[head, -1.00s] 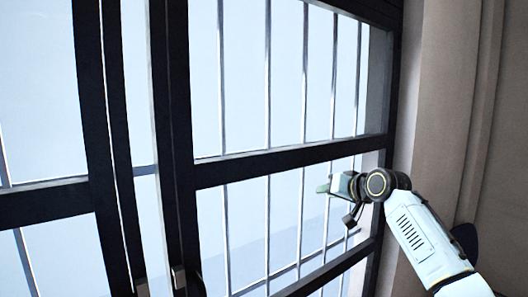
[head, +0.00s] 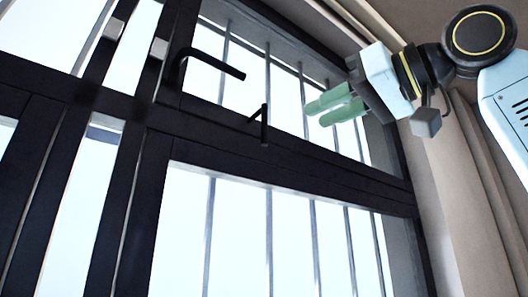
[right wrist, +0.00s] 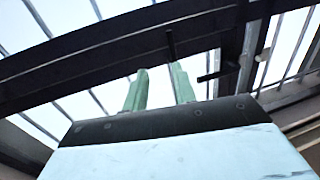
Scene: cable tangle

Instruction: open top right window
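The top right window (head: 285,85) has a dark frame with glass and bars behind it. It looks closed. A short black handle (head: 264,124) sticks out from its lower rail. A longer bent black handle (head: 213,66) is on the upright at its left side. My right gripper (head: 314,112) is in front of the window, to the right of the short handle and apart from it. Its green fingers are spread with nothing between them. In the right wrist view the fingers (right wrist: 160,72) point toward the rail, with the short handle (right wrist: 170,44) just beyond them. My left gripper is not in view.
A lower window (head: 260,235) with bars lies below the rail. Dark uprights (head: 150,190) stand to the left. A beige wall or curtain (head: 440,190) is at the right, close to my right arm.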

